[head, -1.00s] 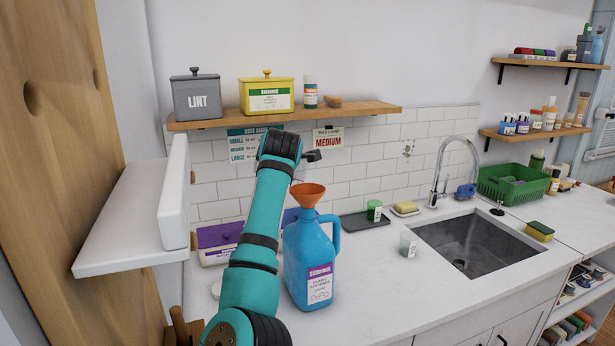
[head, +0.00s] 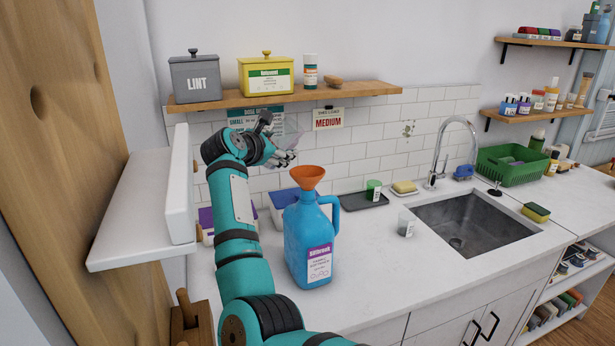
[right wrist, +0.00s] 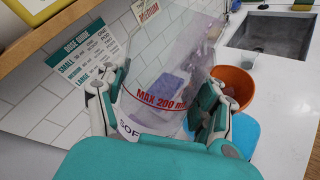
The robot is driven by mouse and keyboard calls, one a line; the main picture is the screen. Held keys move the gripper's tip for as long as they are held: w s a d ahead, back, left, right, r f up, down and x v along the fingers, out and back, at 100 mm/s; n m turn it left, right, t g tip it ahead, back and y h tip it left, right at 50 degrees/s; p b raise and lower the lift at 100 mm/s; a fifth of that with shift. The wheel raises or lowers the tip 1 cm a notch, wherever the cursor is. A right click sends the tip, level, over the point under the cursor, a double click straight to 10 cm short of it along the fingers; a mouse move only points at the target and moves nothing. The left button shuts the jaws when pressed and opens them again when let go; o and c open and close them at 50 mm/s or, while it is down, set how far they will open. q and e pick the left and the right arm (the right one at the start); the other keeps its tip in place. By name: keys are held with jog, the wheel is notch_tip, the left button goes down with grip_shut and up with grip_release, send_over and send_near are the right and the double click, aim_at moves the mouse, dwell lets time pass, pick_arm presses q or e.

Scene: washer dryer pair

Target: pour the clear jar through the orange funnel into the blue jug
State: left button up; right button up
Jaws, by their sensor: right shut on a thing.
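The clear jar (head: 293,130) is held up behind and above the funnel in the head view. In the right wrist view the jar (right wrist: 165,75) fills the space between the fingers and shows a red "MAX 200 ml" mark. My right gripper (head: 282,154) is shut on it. I cannot tell how full it is. The orange funnel (head: 309,178) sits upright in the mouth of the blue jug (head: 304,235), which stands on the counter. The funnel (right wrist: 236,84) shows just right of the jar in the right wrist view. My left gripper is out of view.
A wooden shelf (head: 360,90) with tins runs above the jar. Behind the jug stands a blue tub (head: 279,205). To its right are a dark tray (head: 350,201), a small clear cup (head: 406,223) and the sink (head: 470,225). The front counter is clear.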

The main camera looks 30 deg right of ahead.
jog(key=shift+w+a+f+n+h, duration=0.1)
jog(key=shift+a+f+n+h, duration=0.15)
jog(key=shift+f+n, duration=0.2)
jog(key=shift+w+a+f+n+h+b, duration=0.15)
jog(key=shift+w+n+h+b, duration=0.1)
jog(key=shift+n+h+b, duration=0.25)
jog(key=shift+w+a+f+n+b, duration=0.2)
jog(key=shift+f+n+b, duration=0.2)
jog(key=shift+n+b, duration=0.15)
jog(key=shift+a+f+n+h+b, duration=0.2)
jog(key=shift+n+h+b, duration=0.15)
jog(key=shift+n+h, duration=0.15)
jog(key=shift+w+a+f+n+h+b, duration=0.1)
jog(key=shift+w+a+n+h+b, duration=0.1)
jog(key=shift+n+h+b, duration=0.4)
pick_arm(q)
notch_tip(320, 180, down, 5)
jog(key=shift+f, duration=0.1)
pick_arm(e)
jog(key=shift+n, duration=0.5)
